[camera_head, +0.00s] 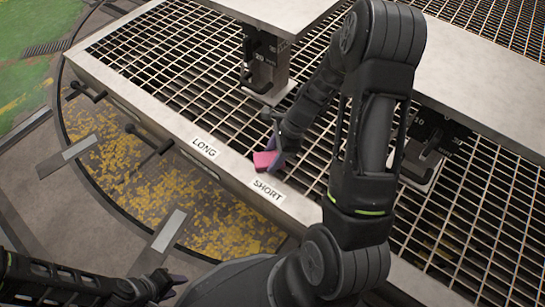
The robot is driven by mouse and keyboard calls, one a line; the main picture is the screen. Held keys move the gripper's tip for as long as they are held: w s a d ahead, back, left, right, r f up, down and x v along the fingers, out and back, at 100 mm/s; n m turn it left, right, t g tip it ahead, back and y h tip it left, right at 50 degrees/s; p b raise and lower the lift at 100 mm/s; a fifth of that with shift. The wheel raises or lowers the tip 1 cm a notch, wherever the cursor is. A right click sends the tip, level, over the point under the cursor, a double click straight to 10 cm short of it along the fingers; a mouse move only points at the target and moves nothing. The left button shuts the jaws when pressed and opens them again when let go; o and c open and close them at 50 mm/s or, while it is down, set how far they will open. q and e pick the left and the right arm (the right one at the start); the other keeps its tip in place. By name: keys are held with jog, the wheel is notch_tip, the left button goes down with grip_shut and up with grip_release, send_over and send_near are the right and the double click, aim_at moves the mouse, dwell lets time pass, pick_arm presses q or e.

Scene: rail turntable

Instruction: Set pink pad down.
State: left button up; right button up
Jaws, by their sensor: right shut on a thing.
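The pink pad (265,160) is small and shows at the front edge of the grated bench (120,77), just above the SHORT label (268,190). My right gripper (275,150) is shut on it, reaching down from the right. Part of the pad is hidden by the fingers. I cannot tell whether the pad touches the bench. My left gripper (172,282) is low at the bottom left, away from the bench, and its fingers are too small and dark to read.
The LONG label (204,147) is left of SHORT on the front rim. A post with a foot (268,75) stands on the grating behind the gripper. Grey plates overhang at the back and right. Handles (150,145) stick out from the bench front.

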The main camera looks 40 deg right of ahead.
jog(key=shift+f, duration=0.25)
jog(key=o, duration=1.2)
jog(key=shift+r, duration=0.1)
jog(key=shift+r, duration=0.4)
jog(key=p+v, duration=0.5)
jog(key=v, duration=0.6)
jog(key=shift+d+r, duration=0.2)
jog(key=shift+r, duration=0.05)
